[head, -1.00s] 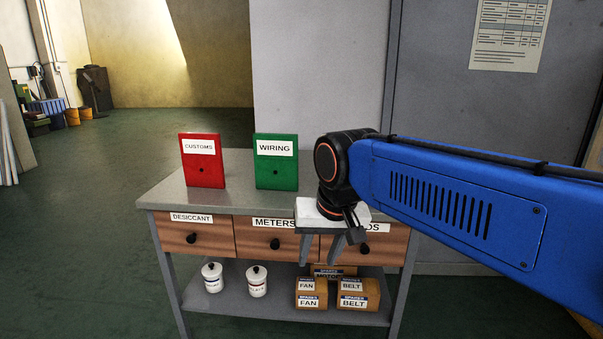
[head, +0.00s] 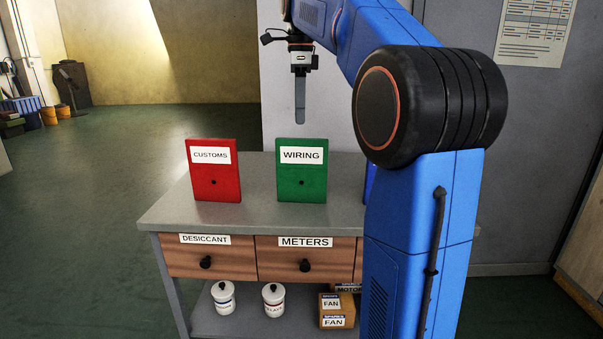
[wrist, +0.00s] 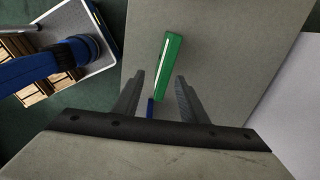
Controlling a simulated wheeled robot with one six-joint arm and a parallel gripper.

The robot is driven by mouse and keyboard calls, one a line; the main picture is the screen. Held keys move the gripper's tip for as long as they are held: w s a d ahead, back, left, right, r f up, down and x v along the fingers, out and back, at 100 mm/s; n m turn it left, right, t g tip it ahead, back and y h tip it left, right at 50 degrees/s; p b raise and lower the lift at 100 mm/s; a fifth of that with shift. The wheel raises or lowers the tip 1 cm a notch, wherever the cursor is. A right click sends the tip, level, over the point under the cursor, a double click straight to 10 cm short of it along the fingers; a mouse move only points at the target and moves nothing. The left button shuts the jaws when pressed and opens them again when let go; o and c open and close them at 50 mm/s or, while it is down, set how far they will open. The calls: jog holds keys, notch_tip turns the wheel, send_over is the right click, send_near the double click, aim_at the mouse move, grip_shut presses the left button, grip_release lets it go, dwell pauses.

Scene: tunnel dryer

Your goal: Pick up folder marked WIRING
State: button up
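The green folder marked WIRING (head: 301,183) stands upright on the grey table top, its white label facing me. My gripper (head: 300,122) hangs above it, pointing down, with a gap between its fingertips and the folder's top edge. In the wrist view the two fingers of my gripper (wrist: 160,75) are apart with nothing held. The green folder (wrist: 171,55) shows there from above as a narrow strip, mostly beyond the fingertips and partly between the fingers.
A red folder marked CUSTOMS (head: 213,184) stands to the left on the table (head: 185,212). A blue item (head: 370,181) at the right is mostly hidden by my arm. Below are drawers marked DESICCANT (head: 205,262) and METERS (head: 303,263), and a shelf with jars and boxes.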

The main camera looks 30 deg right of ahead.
aim_at(302, 172)
jog(key=shift+w+d+r+m, duration=0.3)
jog(key=shift+w+d+m, duration=0.3)
jog(key=shift+f, duration=0.2)
notch_tip(302, 172, down, 17)
jog(key=shift+d+r, duration=0.1)
grip_shut()
